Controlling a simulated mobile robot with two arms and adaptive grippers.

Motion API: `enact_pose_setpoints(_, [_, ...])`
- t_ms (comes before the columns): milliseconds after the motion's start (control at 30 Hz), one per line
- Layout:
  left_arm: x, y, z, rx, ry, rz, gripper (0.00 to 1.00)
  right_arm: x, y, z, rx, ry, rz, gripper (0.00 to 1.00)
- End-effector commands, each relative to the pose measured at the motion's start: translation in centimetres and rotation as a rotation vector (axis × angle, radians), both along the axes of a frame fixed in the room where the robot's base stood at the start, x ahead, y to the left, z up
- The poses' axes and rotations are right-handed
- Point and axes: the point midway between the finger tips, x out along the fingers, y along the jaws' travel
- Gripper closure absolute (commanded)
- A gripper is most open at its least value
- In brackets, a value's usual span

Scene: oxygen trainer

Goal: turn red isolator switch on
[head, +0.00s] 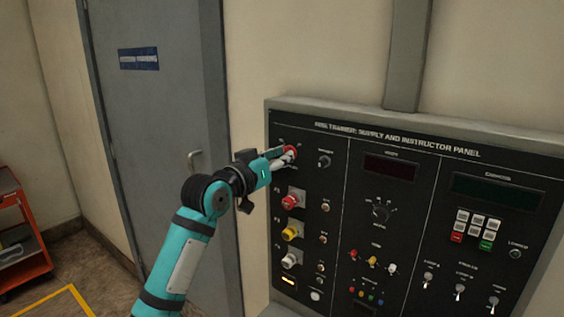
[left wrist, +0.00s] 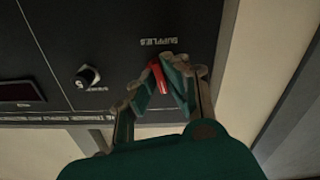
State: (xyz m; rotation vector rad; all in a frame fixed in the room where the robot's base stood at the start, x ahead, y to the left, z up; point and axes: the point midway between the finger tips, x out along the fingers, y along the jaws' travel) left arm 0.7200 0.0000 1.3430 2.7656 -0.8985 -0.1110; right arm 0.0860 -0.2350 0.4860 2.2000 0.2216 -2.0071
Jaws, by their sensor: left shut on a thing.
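The red isolator switch (head: 290,150) is at the upper left of the black supply and instructor panel (head: 345,205). My left gripper (head: 286,157) is at the switch, with its fingers closed around the red handle. In the left wrist view, the red handle (left wrist: 158,78) sits between the two fingertips of my left gripper (left wrist: 160,90), just by the "SUPPLIES" label. The fingers hide part of the switch and some of its markings, so its exact setting cannot be read. My right gripper is not in view.
Below the switch are red (head: 291,201), yellow (head: 291,233) and white (head: 290,260) knobs. A small black knob (head: 324,160) is close to its right; it also shows in the left wrist view (left wrist: 88,76). A grey door (head: 155,130) and an orange cart (head: 22,235) stand left.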

Motion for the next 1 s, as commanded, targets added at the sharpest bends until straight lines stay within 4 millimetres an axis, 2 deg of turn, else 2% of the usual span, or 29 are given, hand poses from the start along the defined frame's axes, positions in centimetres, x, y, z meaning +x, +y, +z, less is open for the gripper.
enact_pose_setpoints(433, [0.1, 0.2, 0.0, 0.347, -0.249, 0.001, 1.0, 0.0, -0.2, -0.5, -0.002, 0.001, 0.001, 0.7])
enact_pose_setpoints(1000, [0.1, 0.1, 0.1, 0.729, -0.528, 0.0, 1.0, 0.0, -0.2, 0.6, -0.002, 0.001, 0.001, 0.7])
